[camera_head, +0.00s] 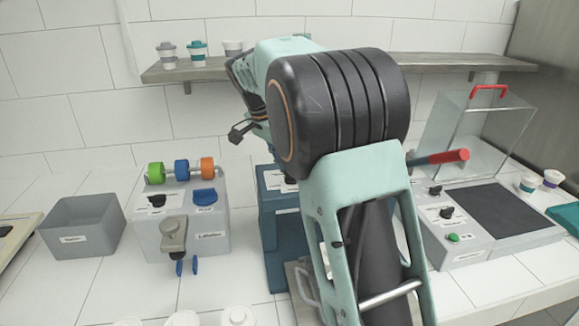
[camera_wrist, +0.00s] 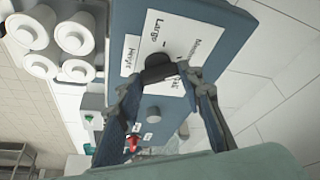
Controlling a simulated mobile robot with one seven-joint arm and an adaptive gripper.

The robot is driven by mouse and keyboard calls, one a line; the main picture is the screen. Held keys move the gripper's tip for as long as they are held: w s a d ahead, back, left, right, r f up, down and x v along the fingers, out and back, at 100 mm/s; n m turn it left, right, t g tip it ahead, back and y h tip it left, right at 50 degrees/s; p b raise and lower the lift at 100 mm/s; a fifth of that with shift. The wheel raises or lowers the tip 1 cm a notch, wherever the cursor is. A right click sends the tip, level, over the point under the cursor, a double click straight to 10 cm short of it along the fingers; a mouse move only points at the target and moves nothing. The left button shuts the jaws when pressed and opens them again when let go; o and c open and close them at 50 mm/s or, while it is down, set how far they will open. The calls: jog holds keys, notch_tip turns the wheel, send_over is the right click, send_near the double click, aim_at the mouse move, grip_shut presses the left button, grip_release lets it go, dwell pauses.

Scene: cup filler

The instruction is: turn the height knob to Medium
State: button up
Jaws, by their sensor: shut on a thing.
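The black height knob (camera_wrist: 158,68) sits on the blue machine's front panel (camera_wrist: 125,20) in the wrist view. White labels beside it read "Height" and what looks like "Large" and "Medium". My gripper (camera_wrist: 161,82) is shut on the knob, with one dark finger on each side of it. Which label the knob's pointer faces is too unclear to tell. A round grey button (camera_wrist: 152,114) lies below the knob in that picture. In the head view the blue machine (camera_head: 277,235) stands behind my arm, which hides its knob and my gripper's fingers.
A grey labelling machine (camera_head: 190,250) and an empty grey bin (camera_head: 80,225) stand to the left. A machine with a clear lid (camera_head: 470,130) stands to the right. Cups stand on the wall shelf (camera_head: 200,74). White cups (camera_wrist: 73,35) show beside the panel in the wrist view.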

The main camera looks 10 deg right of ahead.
jog(key=o, duration=1.2)
jog(key=shift+c, duration=0.2)
jog(key=shift+r, duration=0.1)
jog(key=v, duration=1.2)
jog(key=shift+d, duration=0.1)
